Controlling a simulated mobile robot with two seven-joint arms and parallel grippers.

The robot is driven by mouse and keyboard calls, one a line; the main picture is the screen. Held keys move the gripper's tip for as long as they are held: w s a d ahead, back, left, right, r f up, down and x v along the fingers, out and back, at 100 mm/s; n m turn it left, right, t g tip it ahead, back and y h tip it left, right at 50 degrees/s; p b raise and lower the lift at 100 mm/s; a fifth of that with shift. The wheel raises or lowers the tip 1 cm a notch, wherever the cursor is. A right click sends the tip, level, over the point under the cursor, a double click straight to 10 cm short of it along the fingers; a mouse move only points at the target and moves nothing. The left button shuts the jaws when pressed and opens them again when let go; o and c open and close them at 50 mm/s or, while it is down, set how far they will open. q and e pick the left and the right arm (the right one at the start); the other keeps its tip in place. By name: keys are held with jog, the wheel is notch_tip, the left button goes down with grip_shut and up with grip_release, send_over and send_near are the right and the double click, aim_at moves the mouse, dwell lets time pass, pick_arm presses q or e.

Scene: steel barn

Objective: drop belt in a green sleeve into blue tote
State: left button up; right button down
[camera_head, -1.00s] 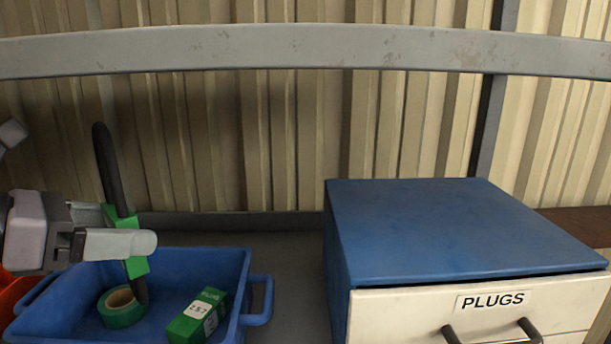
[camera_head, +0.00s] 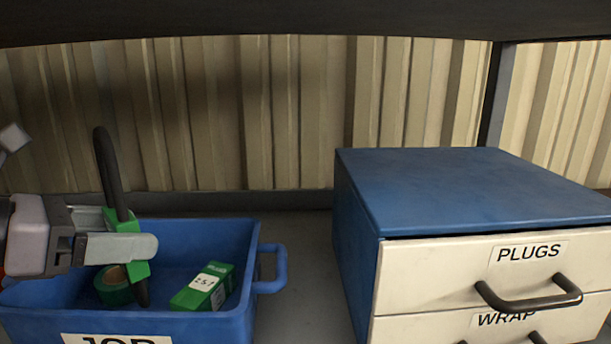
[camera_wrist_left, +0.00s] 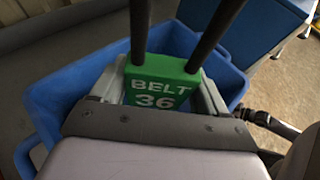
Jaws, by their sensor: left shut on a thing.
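The belt is a black loop in a green sleeve (camera_head: 122,222); in the left wrist view the sleeve (camera_wrist_left: 158,82) reads "BELT 36". My left gripper (camera_head: 118,246) is shut on the sleeve and holds the belt upright, its black loop rising above the fingers. In the head view the belt's lower end overlaps the inside of the blue tote (camera_head: 213,325), which also lies below the gripper in the left wrist view (camera_wrist_left: 62,95). I cannot tell whether the belt touches the tote. My right gripper is not in view.
Inside the tote are a green tape roll (camera_head: 113,288) and a green box (camera_head: 204,287) with a white label. A blue-topped drawer cabinet (camera_head: 470,195) marked PLUGS and WRAP stands to the right. Bare grey bench lies between tote and cabinet. A corrugated wall is behind.

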pick_arm(q)
jog(key=o, duration=1.1)
jog(key=b+v, duration=0.4)
jog(key=v, duration=0.3)
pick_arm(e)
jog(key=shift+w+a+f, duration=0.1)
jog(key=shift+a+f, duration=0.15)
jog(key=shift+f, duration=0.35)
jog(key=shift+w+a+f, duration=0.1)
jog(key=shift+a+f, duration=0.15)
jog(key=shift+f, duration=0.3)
pick_arm(q)
jog(key=shift+s, duration=0.1)
